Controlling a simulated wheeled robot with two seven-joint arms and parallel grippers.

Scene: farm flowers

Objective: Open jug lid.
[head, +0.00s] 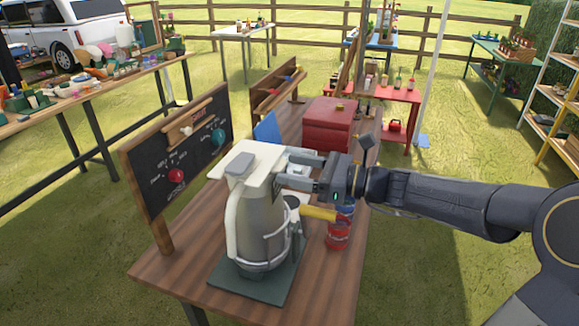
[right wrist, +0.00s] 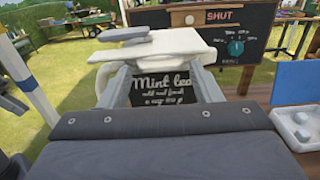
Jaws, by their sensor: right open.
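The grey jug (head: 262,225) stands upright on a dark green mat (head: 228,284) on the wooden table. It has a pale handle (head: 231,222) on its left. Its flat white lid (head: 262,171) lies across the top, with a grey tab (head: 240,161) on it; the lid also shows in the right wrist view (right wrist: 160,47). My right gripper (head: 285,166) is open at the lid's right side, fingers pointing left. In the right wrist view its fingers (right wrist: 163,84) are spread below the lid, with a dark "Mint tea" label (right wrist: 162,86) showing between them. Contact cannot be told. My left gripper is not in view.
A chalkboard (head: 160,165) with red and teal knobs stands along the table's left edge. It reads "SHUT" in the right wrist view (right wrist: 260,17). A red can (head: 338,232) stands right of the jug, under my gripper. A red box (head: 328,122) stands behind.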

